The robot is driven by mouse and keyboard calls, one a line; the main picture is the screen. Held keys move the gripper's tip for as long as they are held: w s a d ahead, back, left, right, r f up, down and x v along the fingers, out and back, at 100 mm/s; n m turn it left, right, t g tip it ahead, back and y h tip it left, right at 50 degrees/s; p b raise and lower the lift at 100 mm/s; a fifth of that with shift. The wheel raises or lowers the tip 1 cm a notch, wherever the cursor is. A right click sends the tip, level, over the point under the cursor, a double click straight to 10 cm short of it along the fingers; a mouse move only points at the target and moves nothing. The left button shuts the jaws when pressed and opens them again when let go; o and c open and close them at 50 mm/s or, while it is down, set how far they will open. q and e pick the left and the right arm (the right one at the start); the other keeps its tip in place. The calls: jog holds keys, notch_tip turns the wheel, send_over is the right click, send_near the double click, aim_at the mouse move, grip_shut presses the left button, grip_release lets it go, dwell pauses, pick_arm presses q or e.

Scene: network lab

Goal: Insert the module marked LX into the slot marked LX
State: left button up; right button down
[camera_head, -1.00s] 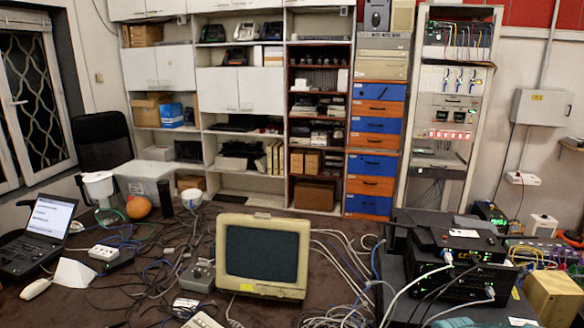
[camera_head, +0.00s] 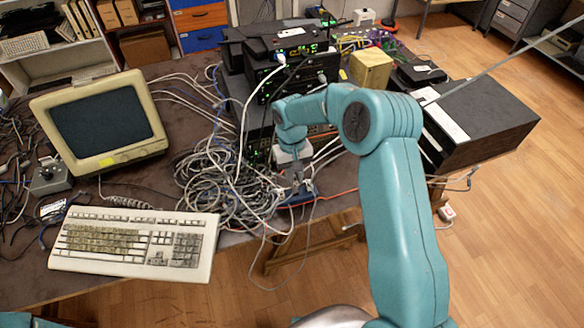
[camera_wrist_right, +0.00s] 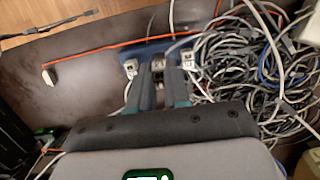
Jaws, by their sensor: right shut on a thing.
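My right gripper (camera_head: 299,186) reaches down at the table's front edge, over a blue holder (camera_head: 312,194). In the right wrist view, the gripper (camera_wrist_right: 159,88) is shut on a small silver module (camera_wrist_right: 158,65), which sits between the fingers at the blue holder (camera_wrist_right: 152,47). Two similar silver modules stand in the holder, one to the left (camera_wrist_right: 131,67) and one to the right (camera_wrist_right: 190,62). No LX marking on a module or slot can be read. A stack of black network devices (camera_head: 292,70) stands behind the gripper; its front is partly hidden by my arm. My left gripper is out of view.
A heap of grey cables (camera_head: 215,185) lies left of the gripper. An orange cable (camera_wrist_right: 95,55) runs past the holder. A monitor (camera_head: 100,125) and keyboard (camera_head: 135,243) are at left. A black box (camera_head: 485,120) stands at right.

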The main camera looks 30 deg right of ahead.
jog(key=w+a+r+m+t+y+b, duration=0.1)
jog(key=w+a+r+m+y+b, duration=0.2)
jog(key=a+m, duration=0.35)
jog(key=w+a+r+m+t+y+b, duration=0.1)
jog(key=a+r+m+y+b, duration=0.15)
jog(key=a+m+y, duration=0.4)
jog(key=w+d+f+m+t+h+b, duration=0.15)
jog(key=d+m+t+h+b, duration=0.25)
jog(key=d+m+t+b, duration=0.55)
jog(key=w+d+f+m+t+h+b, duration=0.15)
jog(key=d+m+t+h+b, duration=0.3)
jog(key=d+m+b, duration=0.55)
jog(key=s+d+f+m+t+h+b, duration=0.1)
jog(key=s+d+f+h+b, duration=0.1)
jog(key=d+b, duration=0.1)
jog(key=s+d+f+m+t+h+b, duration=0.1)
jog(key=s+d+f+b, duration=0.1)
jog(key=d, duration=0.4)
jog(key=s+d+f+m+t+h+b, duration=0.1)
jog(key=s+d+f+h+b, duration=0.1)
jog(key=s+d+b, duration=0.1)
jog(key=shift+d+f+h+b, duration=0.2)
jog(key=shift+d+h+b, duration=0.1)
jog(key=shift+d+b, duration=0.5)
jog(key=shift+r+p+x, duration=0.15)
jog(key=shift+p+x, duration=0.35)
jog(key=shift+x, duration=0.75)
jog(key=shift+r+p+x, duration=0.15)
jog(key=shift+p+x, duration=0.35)
jog(key=shift+x, duration=0.7)
